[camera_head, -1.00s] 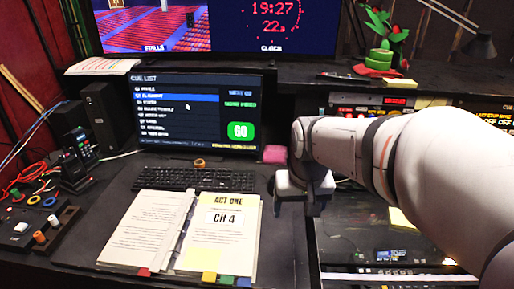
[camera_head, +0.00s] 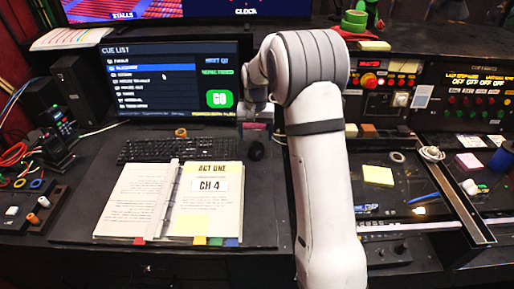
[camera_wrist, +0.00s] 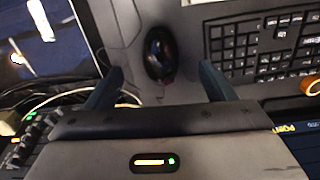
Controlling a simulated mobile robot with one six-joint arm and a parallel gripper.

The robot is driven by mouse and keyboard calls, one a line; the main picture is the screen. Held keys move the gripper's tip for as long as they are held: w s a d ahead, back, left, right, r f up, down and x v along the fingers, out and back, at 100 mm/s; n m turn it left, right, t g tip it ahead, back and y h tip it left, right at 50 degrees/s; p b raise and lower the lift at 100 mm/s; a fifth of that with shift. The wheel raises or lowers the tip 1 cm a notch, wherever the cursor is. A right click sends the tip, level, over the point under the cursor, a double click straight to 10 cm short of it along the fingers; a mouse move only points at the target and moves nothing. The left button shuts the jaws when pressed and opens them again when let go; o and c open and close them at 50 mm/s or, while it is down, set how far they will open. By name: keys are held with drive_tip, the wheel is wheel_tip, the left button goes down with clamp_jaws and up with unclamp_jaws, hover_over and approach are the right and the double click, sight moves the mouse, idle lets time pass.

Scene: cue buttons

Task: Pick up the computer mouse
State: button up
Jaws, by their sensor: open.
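The computer mouse (camera_head: 256,150) is small, black and glossy. It lies on the dark desk just right of the keyboard (camera_head: 160,150) in the head view. In the wrist view the mouse (camera_wrist: 159,53) lies just beyond the gap between the two fingers, with the keyboard (camera_wrist: 265,45) to its right. My gripper (camera_wrist: 160,84) is open and empty, its fingers spread to either side of the mouse's line. In the head view my wrist hangs in front of the monitor's right edge, and its fingers are mostly hidden.
An open script binder (camera_head: 207,205) lies in front of the keyboard. A tape roll (camera_head: 181,132) sits behind the keyboard. The cue list monitor (camera_head: 165,80) stands close behind my wrist. A control panel (camera_head: 470,110) is at the right.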

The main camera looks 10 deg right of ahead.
sight(256, 148)
wheel_tip(256, 148, down, 8)
drive_tip(key=shift+w+d+r+p, duration=0.1)
drive_tip(key=shift+w+r+p, duration=0.1)
drive_tip(key=shift+p, duration=0.95)
drive_tip(key=shift+c, duration=0.6)
drive_tip(key=c, duration=0.6)
